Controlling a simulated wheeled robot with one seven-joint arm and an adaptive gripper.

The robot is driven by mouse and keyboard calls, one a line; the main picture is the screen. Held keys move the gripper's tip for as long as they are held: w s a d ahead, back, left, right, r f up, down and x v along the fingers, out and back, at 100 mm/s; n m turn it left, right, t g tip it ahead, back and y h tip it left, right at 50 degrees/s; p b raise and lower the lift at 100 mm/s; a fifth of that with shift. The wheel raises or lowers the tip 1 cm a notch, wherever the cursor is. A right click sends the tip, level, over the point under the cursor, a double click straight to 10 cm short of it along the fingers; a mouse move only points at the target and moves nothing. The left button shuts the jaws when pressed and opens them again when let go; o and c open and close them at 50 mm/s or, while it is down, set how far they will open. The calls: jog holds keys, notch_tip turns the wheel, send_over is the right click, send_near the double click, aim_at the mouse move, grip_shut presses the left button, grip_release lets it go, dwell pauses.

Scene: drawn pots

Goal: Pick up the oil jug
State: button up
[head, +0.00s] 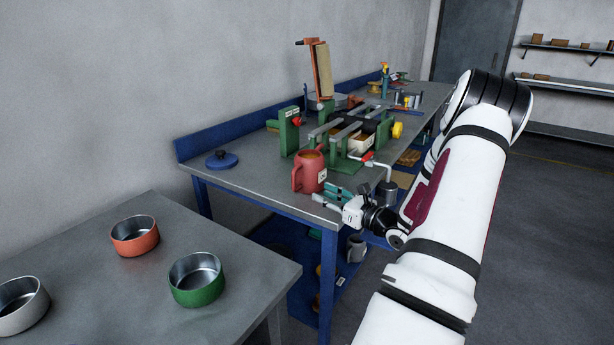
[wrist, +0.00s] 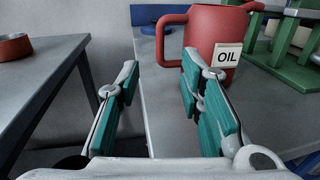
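The oil jug (head: 309,171) is a red jug with a handle on its left side and brown content inside. It stands upright near the front left part of the blue-edged workbench. In the wrist view the jug (wrist: 209,38) is at the upper right, with a white label reading OIL. My gripper (head: 328,195) is just in front of and below the jug at the bench's near edge. In the wrist view my gripper (wrist: 165,75) has its teal-padded fingers spread wide with nothing between them. The right finger overlaps the jug's lower left side in the picture; I cannot tell whether they touch.
The workbench (head: 255,182) holds a blue lid (head: 221,160) at left and a green frame (head: 345,145) with metal bars behind the jug. A separate grey table (head: 90,250) at lower left carries orange (head: 135,236), green (head: 196,280) and white (head: 20,305) bowls. A gap separates the tables.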

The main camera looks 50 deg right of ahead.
aim_at(293, 187)
jog(key=w, duration=0.5)
jog(key=w+d, duration=0.1)
jog(key=w, duration=0.2)
jog(key=shift+d, duration=0.1)
jog(key=shift+w+d+f, duration=0.1)
jog(key=shift+w, duration=1.25)
jog(key=shift+w+d, duration=0.1)
jog(key=shift+w, duration=1.25)
grip_shut()
